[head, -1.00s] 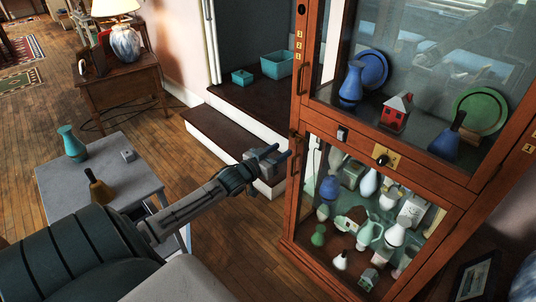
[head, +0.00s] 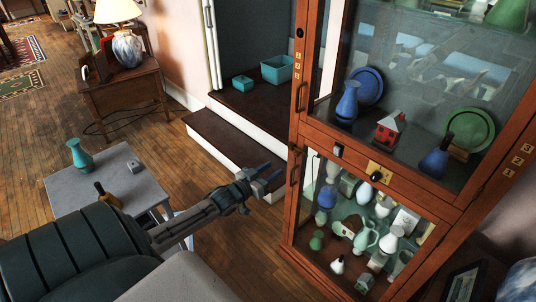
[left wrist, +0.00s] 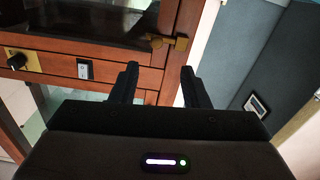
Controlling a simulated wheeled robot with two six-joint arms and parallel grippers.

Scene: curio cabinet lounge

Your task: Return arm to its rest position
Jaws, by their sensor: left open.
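My left arm reaches in from the left in the head view. My left gripper (head: 272,178) is open and empty, in the air just left of the wooden curio cabinet (head: 293,205). In the left wrist view its two dark fingers (left wrist: 160,85) stand apart with nothing between them. Beyond them are the cabinet's wooden rail (left wrist: 115,75) and a brass hinge or latch (left wrist: 168,42). Contact with the cabinet cannot be seen, and a gap shows in the head view. My right gripper is not in view.
A grey side table (head: 140,172) with a teal vase (head: 80,154) and a brown bell (head: 106,196) stands at left, near my arm. Dark steps (head: 225,140) with teal boxes (head: 277,69) rise behind. The cabinet's glass front shows several vases and figures. Wood floor lies between.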

